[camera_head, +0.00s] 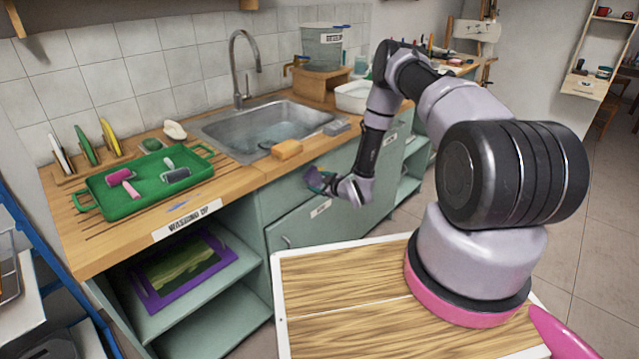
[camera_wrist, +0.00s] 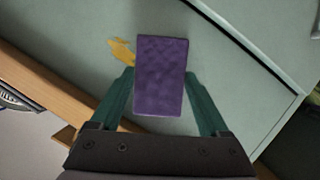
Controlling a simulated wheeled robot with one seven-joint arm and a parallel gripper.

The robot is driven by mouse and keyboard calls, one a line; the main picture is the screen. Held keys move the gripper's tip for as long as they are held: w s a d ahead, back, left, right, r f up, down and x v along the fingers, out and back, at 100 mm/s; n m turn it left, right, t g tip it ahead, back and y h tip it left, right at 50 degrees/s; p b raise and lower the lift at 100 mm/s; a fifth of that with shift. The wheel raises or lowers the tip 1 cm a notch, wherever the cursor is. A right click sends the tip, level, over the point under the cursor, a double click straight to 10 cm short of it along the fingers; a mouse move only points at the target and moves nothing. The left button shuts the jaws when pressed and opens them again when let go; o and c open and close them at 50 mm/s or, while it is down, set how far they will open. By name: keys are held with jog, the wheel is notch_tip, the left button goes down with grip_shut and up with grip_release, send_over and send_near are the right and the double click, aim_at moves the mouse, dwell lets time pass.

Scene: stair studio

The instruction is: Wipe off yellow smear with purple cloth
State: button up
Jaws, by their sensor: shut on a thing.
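My gripper (camera_wrist: 160,100) is shut on the purple cloth (camera_wrist: 161,75), a flat rectangular block between its two teal fingers in the wrist view. The yellow smear (camera_wrist: 122,51) shows just left of the cloth, on a grey-green cabinet front (camera_wrist: 215,45). Part of the smear may be hidden behind the cloth. I cannot tell whether the cloth touches the front. In the head view my gripper (camera_head: 320,181) is low in front of the cabinet front (camera_head: 297,197) under the sink. The smear cannot be made out there.
The wooden counter (camera_head: 236,174) overhangs the cabinet front. An orange sponge (camera_head: 287,149) lies on the counter by the sink (camera_head: 262,128). A green tray (camera_head: 120,203) with rollers is at left. Open shelves (camera_head: 205,285) lie below it.

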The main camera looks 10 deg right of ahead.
jog(key=shift+w+a, duration=0.55)
jog(key=shift+w, duration=0.2)
dwell(0.5)
jog(key=shift+w+d, duration=0.5)
jog(key=shift+d, duration=0.25)
jog(key=shift+w+d, duration=0.5)
jog(key=shift+d, duration=0.25)
jog(key=shift+w+d, duration=1.1)
jog(key=shift+d, duration=0.3)
jog(key=shift+w+d, duration=1.05)
jog(key=shift+d, duration=0.5)
jog(key=shift+s+a, duration=1.05)
jog(key=shift+a, duration=0.45)
jog(key=shift+s+a, duration=1.05)
jog(key=shift+a, duration=0.45)
jog(key=shift+s+a, duration=1.05)
jog(key=shift+a, duration=0.45)
